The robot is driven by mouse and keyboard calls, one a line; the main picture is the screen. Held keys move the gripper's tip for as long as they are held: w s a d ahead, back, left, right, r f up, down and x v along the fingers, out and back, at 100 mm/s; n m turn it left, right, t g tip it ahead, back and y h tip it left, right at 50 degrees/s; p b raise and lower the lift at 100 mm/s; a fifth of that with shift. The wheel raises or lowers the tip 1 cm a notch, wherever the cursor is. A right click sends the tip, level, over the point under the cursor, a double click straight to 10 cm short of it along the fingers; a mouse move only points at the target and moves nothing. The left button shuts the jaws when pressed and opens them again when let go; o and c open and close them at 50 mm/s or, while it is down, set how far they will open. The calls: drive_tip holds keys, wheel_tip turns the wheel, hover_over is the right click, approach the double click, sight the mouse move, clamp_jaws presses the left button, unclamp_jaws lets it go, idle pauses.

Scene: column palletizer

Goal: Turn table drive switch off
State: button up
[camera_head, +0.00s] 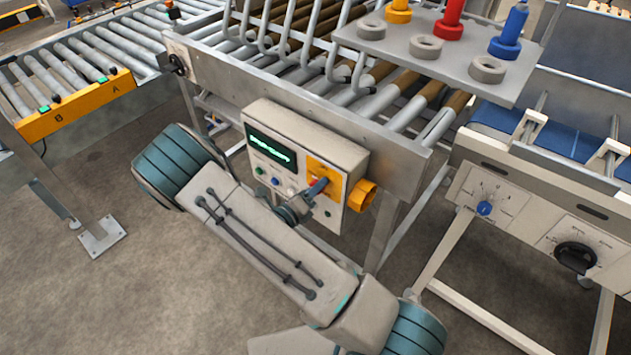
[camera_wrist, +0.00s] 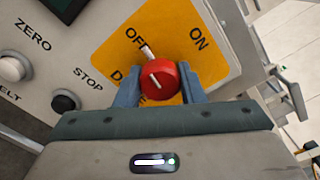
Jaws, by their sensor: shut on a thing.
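The drive switch is a red round knob (camera_wrist: 160,82) with a white line, on a yellow plate (camera_wrist: 205,60) lettered OFF and ON. A white-tipped pointer by the knob is at the OFF lettering. My gripper (camera_wrist: 160,90) is shut on the knob, one blue-grey finger on each side. In the head view the yellow plate (camera_head: 326,170) is on the right of a control box, and my gripper (camera_head: 318,187) covers most of the knob. The plate's lower lettering is partly hidden by a finger.
A shelf with coloured pegs (camera_head: 450,50) is above right. Another panel with dials (camera_head: 485,208) stands at right.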

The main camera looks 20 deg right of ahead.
drive_tip(key=shift+n+p, duration=0.4)
drive_tip(key=shift+n, duration=0.3)
drive_tip(key=o, duration=1)
drive_tip(key=b+v, duration=0.2)
drive_tip(key=v, duration=1.2)
drive_tip(key=shift+r, duration=0.1)
